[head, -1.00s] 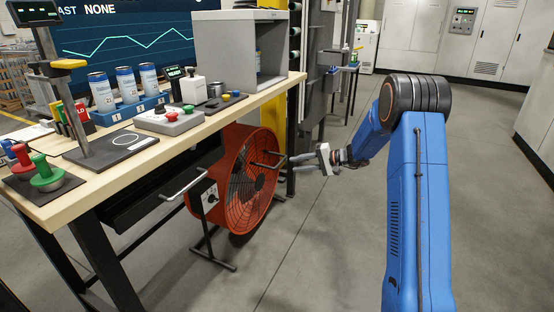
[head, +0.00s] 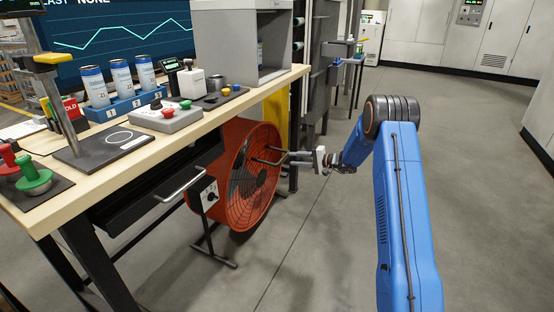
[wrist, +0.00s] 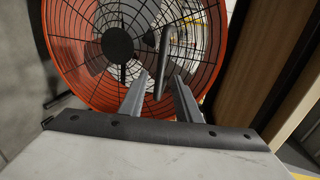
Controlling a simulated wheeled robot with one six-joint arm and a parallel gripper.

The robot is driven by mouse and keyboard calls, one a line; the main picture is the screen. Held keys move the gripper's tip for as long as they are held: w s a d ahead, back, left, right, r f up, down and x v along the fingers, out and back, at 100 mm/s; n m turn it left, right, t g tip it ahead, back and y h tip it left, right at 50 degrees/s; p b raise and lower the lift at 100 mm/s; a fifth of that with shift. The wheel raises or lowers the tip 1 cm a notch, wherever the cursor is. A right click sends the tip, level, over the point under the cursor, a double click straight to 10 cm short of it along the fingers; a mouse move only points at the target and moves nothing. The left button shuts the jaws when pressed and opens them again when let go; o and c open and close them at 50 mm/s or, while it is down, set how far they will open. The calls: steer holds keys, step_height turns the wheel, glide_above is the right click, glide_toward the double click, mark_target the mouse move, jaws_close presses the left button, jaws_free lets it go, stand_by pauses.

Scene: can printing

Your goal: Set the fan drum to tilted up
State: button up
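The orange fan drum (head: 233,207) stands under the workbench's right end, its round black grille facing my arm; it looks roughly upright. A dark bar handle (head: 267,161) sticks out from the grille. In the wrist view, the drum (wrist: 62,58) fills the upper middle and the handle (wrist: 163,62) hangs in front of the grille. My gripper (head: 288,158) is at the handle's outer end. In the wrist view, the gripper (wrist: 160,82) has its two fingers apart, with the handle's lower end between them. I cannot tell whether either finger touches it.
The wooden workbench (head: 110,172) runs along the left with cans, buttons and a grey box (head: 240,45) on top. A drawer handle (head: 182,186) juts out below it. A dark rack stands behind the fan. Open floor (head: 320,240) lies to the right.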

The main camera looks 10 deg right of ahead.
steer(key=x, duration=1)
steer(key=shift+w+a, duration=0.15)
steer(key=shift+a, duration=0.1)
jaws_close()
